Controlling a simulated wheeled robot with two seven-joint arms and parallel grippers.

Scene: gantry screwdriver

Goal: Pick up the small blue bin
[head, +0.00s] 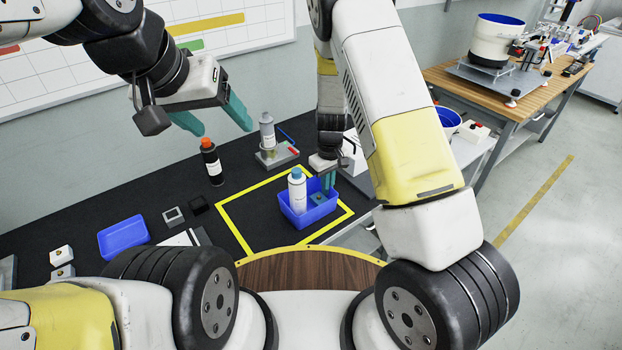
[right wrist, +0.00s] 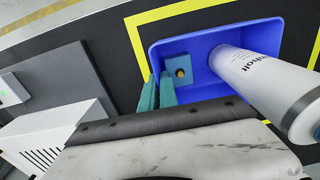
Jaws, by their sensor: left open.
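The small blue bin (head: 322,212) sits at the right side of the yellow taped square on the black table. It also shows in the right wrist view (right wrist: 205,92). A white bottle with a blue cap (head: 297,192) leans inside it, with a small blue-grey block (right wrist: 179,71) beside it. My right gripper (head: 328,183) is at the bin's back right wall, teal fingers close together with the wall between them (right wrist: 158,90); it looks shut on that wall. My left gripper (head: 222,120) is open and empty, high above the table's back left.
A black bottle with an orange cap (head: 212,162) and a grey bottle on a stand (head: 267,133) stand behind the square. A flat blue tray (head: 123,237) and small blocks lie left. The square's left part is clear. A wooden workbench (head: 500,85) stands at right.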

